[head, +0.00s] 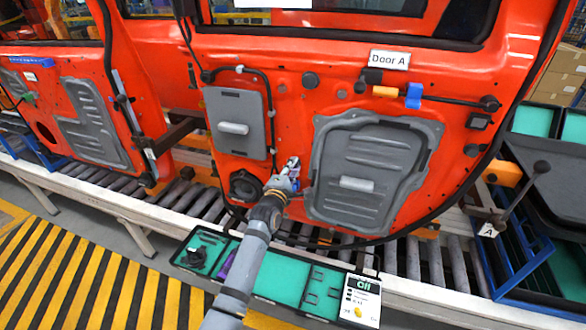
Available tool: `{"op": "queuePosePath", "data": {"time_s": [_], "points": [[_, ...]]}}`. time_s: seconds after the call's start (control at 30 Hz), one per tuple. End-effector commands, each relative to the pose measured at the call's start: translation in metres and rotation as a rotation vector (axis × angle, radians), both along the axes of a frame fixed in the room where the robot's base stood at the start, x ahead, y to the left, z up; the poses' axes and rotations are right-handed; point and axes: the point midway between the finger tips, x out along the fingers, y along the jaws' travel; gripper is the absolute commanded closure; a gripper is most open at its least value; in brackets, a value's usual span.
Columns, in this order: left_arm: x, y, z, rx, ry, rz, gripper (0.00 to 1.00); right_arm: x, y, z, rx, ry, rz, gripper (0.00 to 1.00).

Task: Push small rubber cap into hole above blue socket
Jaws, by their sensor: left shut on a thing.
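The red car door labelled Door A (290,55) stands upright, facing me. A blue socket (413,95) sits at its upper right, beside an orange connector (385,91). I cannot clearly make out an open hole above it. My left gripper (292,163) is in front of the lower middle of the door, between the two grey panels, well below and left of the blue socket. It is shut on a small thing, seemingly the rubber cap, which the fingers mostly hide. Whether the gripper touches the door I cannot tell. My right gripper is not in view.
Several dark round plugs, one here (310,80), dot the door. A lever (540,168) stands at right. Striped floor (70,275) is clear at left.

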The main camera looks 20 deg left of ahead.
Motion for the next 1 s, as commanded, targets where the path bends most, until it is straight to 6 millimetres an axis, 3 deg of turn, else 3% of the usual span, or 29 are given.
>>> {"op": "queuePosePath", "data": {"time_s": [0.03, 0.2, 0.57, 0.67, 1.0], "points": [[0.000, 0.000, 0.001, 0.000, -0.002, 0.001, 0.76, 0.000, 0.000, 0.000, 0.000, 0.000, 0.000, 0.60], [0.000, 0.000, 0.001, 0.000, -0.002, 0.001, 0.52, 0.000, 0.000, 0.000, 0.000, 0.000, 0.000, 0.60], [-0.005, 0.000, -0.001, 0.000, 0.001, 0.000, 0.52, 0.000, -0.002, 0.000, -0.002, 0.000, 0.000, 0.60], [-0.020, 0.001, -0.002, -0.001, 0.001, 0.000, 0.52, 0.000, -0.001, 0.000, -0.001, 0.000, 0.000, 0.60], [-0.099, 0.004, -0.001, 0.000, 0.002, 0.000, 0.52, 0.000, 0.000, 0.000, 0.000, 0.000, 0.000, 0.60]]}}
